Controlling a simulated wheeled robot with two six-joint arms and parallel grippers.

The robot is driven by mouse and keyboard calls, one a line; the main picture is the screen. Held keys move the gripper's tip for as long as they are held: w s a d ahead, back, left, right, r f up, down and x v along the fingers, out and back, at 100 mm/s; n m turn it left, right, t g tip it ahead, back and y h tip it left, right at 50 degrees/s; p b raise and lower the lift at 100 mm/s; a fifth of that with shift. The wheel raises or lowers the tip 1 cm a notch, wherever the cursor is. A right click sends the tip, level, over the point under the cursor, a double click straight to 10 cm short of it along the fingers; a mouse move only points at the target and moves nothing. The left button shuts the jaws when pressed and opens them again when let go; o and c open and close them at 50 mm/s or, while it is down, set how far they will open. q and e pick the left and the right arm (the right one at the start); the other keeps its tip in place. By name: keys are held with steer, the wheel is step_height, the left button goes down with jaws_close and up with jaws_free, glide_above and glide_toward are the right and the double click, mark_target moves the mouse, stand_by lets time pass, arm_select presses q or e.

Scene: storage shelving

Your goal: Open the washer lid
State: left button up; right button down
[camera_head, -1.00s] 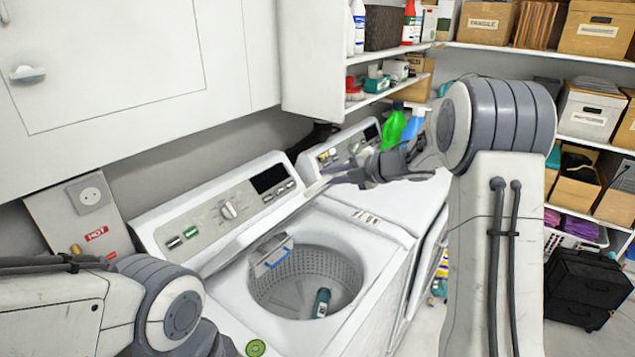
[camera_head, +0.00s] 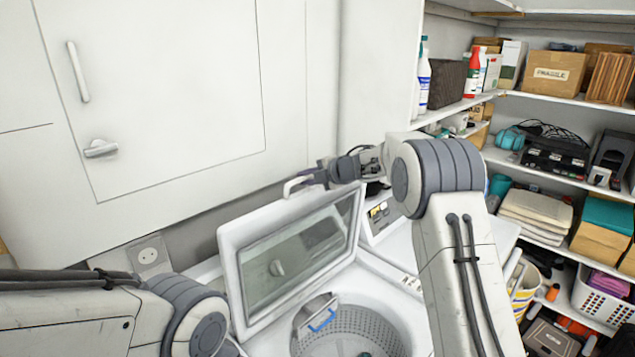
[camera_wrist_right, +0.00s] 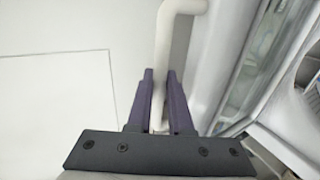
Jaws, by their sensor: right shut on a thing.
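The washer lid (camera_head: 229,252) stands raised, close to upright, at the back of the washer. Its glass window (camera_head: 285,262) faces me. A white handle (camera_head: 292,187) sits on the lid's upper edge. My right gripper (camera_head: 318,174) reaches it from the right. In the right wrist view, the two purple fingers of my right gripper (camera_wrist_right: 160,82) are shut around the handle bar (camera_wrist_right: 164,45). The washer drum (camera_head: 350,331) shows below the lid, with a dispenser piece (camera_head: 314,316) at its rim. My left arm shows at lower left; its gripper is out of view.
A white cabinet (camera_head: 170,90) fills the upper left, close behind the lid. A second machine's panel (camera_head: 382,212) is partly hidden behind my right arm. Shelves with boxes (camera_head: 553,73) and bottles (camera_head: 472,72) stand at the right.

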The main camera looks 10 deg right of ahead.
steer(key=shift+w+a+r, duration=0.1)
steer(key=shift+w+a, duration=0.35)
steer(key=shift+w, duration=0.35)
steer(key=c, duration=1.1)
jaws_free()
steer(key=shift+s, duration=0.1)
steer(key=shift+s+d, duration=0.15)
steer(key=shift+s, duration=0.05)
steer(key=b+v, duration=0.4)
steer(key=v, duration=0.6)
